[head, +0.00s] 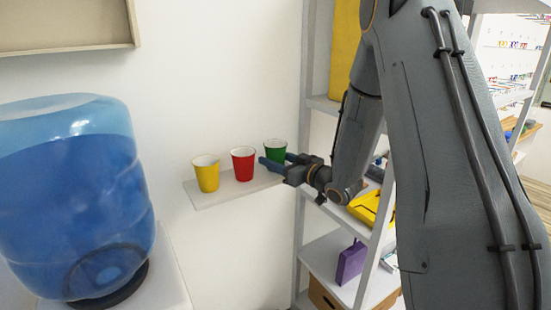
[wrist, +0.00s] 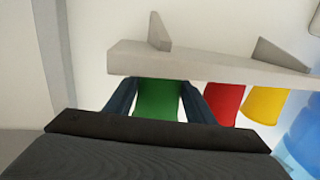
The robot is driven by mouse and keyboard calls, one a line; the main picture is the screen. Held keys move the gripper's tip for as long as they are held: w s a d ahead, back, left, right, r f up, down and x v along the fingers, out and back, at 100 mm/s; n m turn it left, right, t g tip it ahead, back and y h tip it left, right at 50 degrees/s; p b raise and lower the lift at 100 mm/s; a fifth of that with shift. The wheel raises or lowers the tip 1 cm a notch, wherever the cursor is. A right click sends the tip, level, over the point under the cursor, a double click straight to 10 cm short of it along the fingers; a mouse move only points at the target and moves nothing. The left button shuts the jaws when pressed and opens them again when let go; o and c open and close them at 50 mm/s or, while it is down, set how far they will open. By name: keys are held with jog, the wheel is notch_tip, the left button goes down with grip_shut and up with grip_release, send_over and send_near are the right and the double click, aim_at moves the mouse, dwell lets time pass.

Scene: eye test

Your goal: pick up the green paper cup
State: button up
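The green paper cup (head: 275,149) stands upright at the right end of a small white wall shelf (head: 215,197). My gripper (head: 277,161) reaches in from the right at the cup's height, and its near finger covers part of the cup's lower side. In the wrist view, which looks upside down, the green cup (wrist: 160,98) shows between my two dark blue fingers (wrist: 159,86). The fingers are spread wide, one on each side of it. No clear squeeze shows, and the cup's rim is hidden behind my gripper body there.
A red cup (head: 243,164) stands just left of the green one, and a yellow cup (head: 206,174) farther left. A large blue water bottle (head: 75,200) is at the left. A white shelving rack (head: 302,200) stands close at the right.

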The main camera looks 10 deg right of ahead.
jog(key=shift+c, duration=1.1)
